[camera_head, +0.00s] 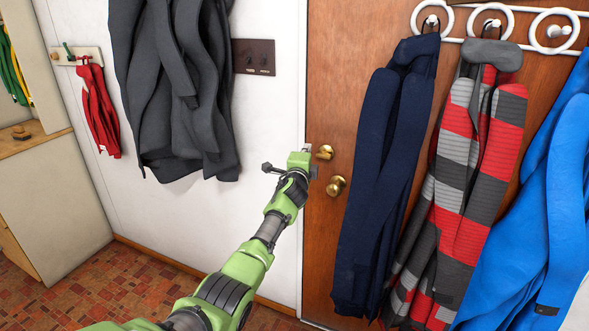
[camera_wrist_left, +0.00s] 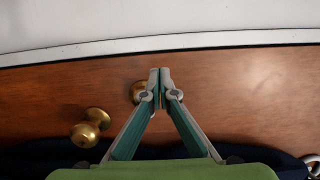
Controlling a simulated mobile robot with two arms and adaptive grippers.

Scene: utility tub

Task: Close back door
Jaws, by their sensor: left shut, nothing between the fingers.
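The brown wooden back door (camera_head: 331,70) fills the right half of the head view. Its left edge lies along the white wall, and I cannot tell whether a small gap is there. Two brass pieces, an upper one (camera_head: 325,152) and a lower knob (camera_head: 336,186), sit near that edge. My left gripper (camera_head: 307,148) is shut and empty just left of the upper brass piece. In the left wrist view its closed fingertips (camera_wrist_left: 160,72) partly cover one brass piece (camera_wrist_left: 138,91); the other knob (camera_wrist_left: 91,128) is clear. I cannot tell whether the fingertips touch the door.
A white ring-hook rack (camera_head: 492,21) on the door holds a navy garment (camera_head: 388,170), a striped one (camera_head: 460,190) and a blue one (camera_head: 535,220). A dark grey coat (camera_head: 175,90) and a red garment (camera_head: 98,110) hang at left. The brick-patterned floor (camera_head: 110,290) is clear.

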